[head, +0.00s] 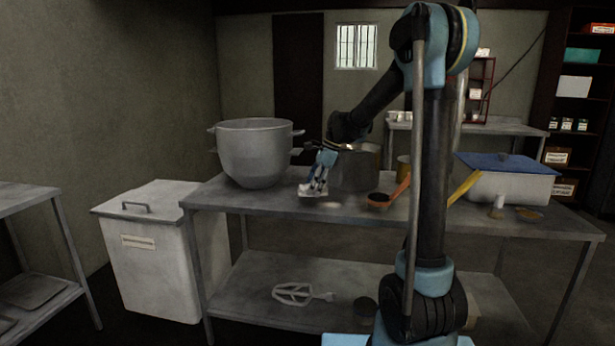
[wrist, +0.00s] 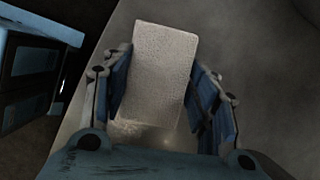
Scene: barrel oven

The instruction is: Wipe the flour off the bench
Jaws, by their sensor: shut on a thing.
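My gripper (head: 318,180) is at the bench, between the big mixing bowl and a metal pot. It is shut on a pale, rough-textured block that looks like a sponge or folded cloth (wrist: 165,75). In the head view the block (head: 311,190) is low over or on the bench top; I cannot tell if it touches. A faint pale patch that looks like flour (head: 331,205) lies on the bench (head: 255,203) just right of and nearer than the block. In the wrist view a pale smear (wrist: 140,130) shows below the block.
The mixing bowl (head: 255,155) stands left of my gripper and the metal pot (head: 355,172) close behind right. An orange-handled scoop (head: 400,189) lies to the right. A blue-lidded tub (head: 508,180) and a small brush (head: 497,206) are farther right. A white bin (head: 150,260) stands left.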

